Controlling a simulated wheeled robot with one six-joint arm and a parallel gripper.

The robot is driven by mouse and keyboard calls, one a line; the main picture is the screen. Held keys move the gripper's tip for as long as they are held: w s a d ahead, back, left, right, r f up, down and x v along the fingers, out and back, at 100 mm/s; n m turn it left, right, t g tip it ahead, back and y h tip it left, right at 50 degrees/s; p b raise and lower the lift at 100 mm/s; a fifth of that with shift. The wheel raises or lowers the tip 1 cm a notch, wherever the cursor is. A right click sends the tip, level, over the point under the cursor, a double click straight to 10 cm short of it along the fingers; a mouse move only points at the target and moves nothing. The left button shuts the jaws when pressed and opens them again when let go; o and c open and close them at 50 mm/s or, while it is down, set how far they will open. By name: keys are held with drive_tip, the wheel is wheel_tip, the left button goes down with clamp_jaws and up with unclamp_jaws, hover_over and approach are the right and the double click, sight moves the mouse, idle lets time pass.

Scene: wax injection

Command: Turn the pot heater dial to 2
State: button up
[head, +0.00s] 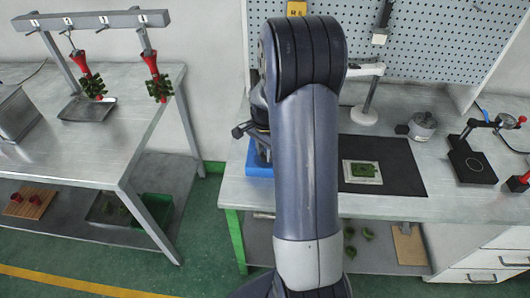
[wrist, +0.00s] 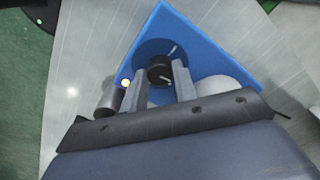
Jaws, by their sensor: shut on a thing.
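In the wrist view the pot heater dial (wrist: 159,71) is a round black knob with a pale mark, set on a dark disc on the blue heater base (wrist: 205,50). My gripper (wrist: 160,80) has its two grey fingers on either side of the dial, shut on it. The numbers around the dial are too small to read. A small yellow light (wrist: 126,83) glows left of the dial. In the head view my arm hides the dial and most of the heater; part of its blue base (head: 260,160) shows left of the arm.
A black mat (head: 400,172) with a framed green piece (head: 362,171) lies right of my arm. A round metal pot (head: 423,125) and a black-plated stand (head: 470,160) are farther right. A separate bench (head: 120,120) with hanging red-and-green wax pieces stands at left.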

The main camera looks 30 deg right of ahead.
sight(265, 155)
drive_tip(key=m, duration=0.7)
drive_tip(key=shift+b, duration=0.4)
idle(0.3)
drive_tip(key=o, duration=1)
drive_tip(key=shift+c, duration=0.2)
wheel_tip(265, 155, up, 11)
drive_tip(key=shift+f, duration=0.2)
